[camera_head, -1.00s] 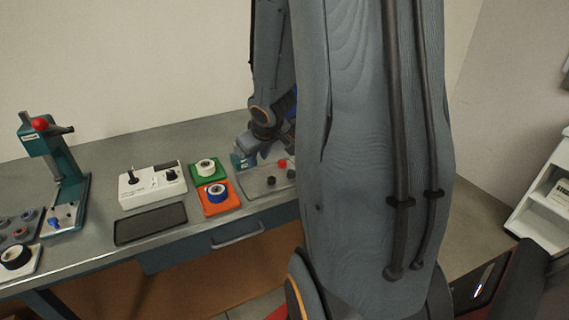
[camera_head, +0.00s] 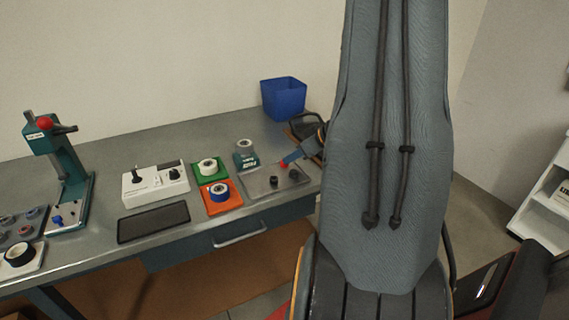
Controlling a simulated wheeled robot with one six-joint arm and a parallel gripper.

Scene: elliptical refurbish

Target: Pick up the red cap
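The red cap (camera_head: 283,165) is a small red spot at the back of the grey tray (camera_head: 258,190), near two black caps, the left one (camera_head: 274,181) and the right one (camera_head: 294,175). My gripper (camera_head: 287,161) reaches in from the right, with its blue-grey fingers slanting down to the red cap. The fingertips overlap or touch the cap in this view. It is too small to tell whether they are closed around it. My large arm link hides the rest of the arm and the bench to the right.
A teal device with a round grey top (camera_head: 246,153) stands just behind the tray. Green (camera_head: 209,178) and orange (camera_head: 220,205) holders with rolls lie left of it. A blue bin (camera_head: 284,98) stands at the back. A white control box (camera_head: 155,185) and teal press (camera_head: 62,165) are further left.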

